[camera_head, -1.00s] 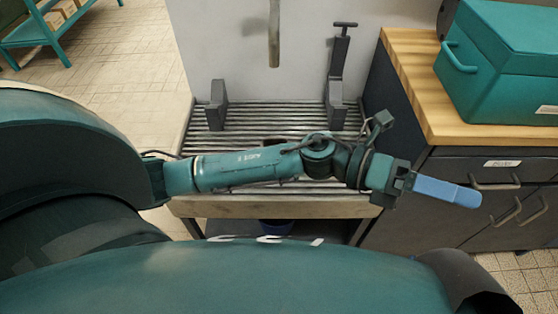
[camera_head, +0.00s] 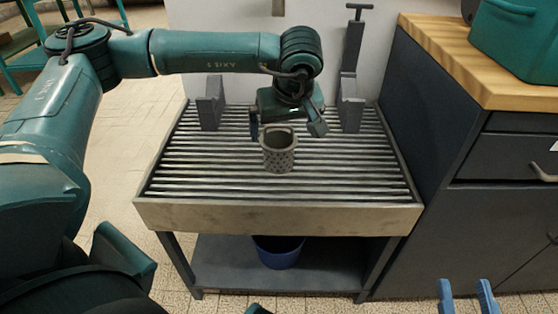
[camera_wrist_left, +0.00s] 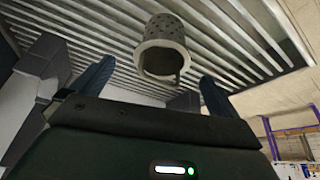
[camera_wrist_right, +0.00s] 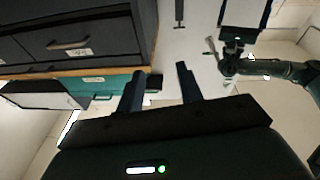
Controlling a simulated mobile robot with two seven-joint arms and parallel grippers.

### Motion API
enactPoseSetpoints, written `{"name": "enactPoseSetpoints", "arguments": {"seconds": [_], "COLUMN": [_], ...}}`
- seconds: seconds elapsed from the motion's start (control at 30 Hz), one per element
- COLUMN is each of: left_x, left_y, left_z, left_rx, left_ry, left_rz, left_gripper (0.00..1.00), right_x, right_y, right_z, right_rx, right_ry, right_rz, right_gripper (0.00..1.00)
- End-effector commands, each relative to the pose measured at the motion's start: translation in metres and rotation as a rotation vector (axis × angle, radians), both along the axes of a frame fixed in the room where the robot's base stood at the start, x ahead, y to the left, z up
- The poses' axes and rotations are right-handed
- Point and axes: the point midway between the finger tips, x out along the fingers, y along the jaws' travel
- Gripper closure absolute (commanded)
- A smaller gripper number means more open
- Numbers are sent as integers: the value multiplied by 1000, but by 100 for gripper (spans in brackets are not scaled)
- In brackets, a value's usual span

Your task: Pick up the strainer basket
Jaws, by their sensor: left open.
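The strainer basket (camera_head: 279,158) is a grey perforated cylinder with an open top, standing upright on the slatted rack of a bench. It also shows in the left wrist view (camera_wrist_left: 166,42), beyond and between the fingertips. My left gripper (camera_head: 286,132) is open and points down just behind and above the basket's rim, with one blue finger to each side. No contact with the basket is visible. My right gripper (camera_head: 467,292) is open and empty at the bottom right, away from the bench.
The slatted bench (camera_head: 280,217) has grey upright brackets (camera_head: 209,105) at its back, the right one (camera_head: 350,85) taller with a T-handle. A blue bucket (camera_head: 278,253) sits on the lower shelf. A dark cabinet (camera_head: 420,120) with a wooden top and teal box (camera_head: 515,40) stands right.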

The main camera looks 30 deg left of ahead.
Motion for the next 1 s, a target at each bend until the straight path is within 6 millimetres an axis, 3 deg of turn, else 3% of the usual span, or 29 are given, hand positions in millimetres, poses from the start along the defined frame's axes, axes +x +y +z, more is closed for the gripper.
{"name": "enactPoseSetpoints", "arguments": {"seconds": [0.53,0.8,1.0], "left_x": [14,15,15], "left_y": [22,23,23], "left_z": [-61,-63,-63], "left_rx": [-4,-5,-5], "left_ry": [0,1,0], "left_rz": [2,1,1], "left_gripper": [0,0,16], "right_x": [1,1,1], "right_y": [4,5,5], "right_z": [-2,3,3], "right_rx": [70,75,75], "right_ry": [-18,-24,-24], "right_rz": [35,38,38], "right_gripper": [64,64,64]}}
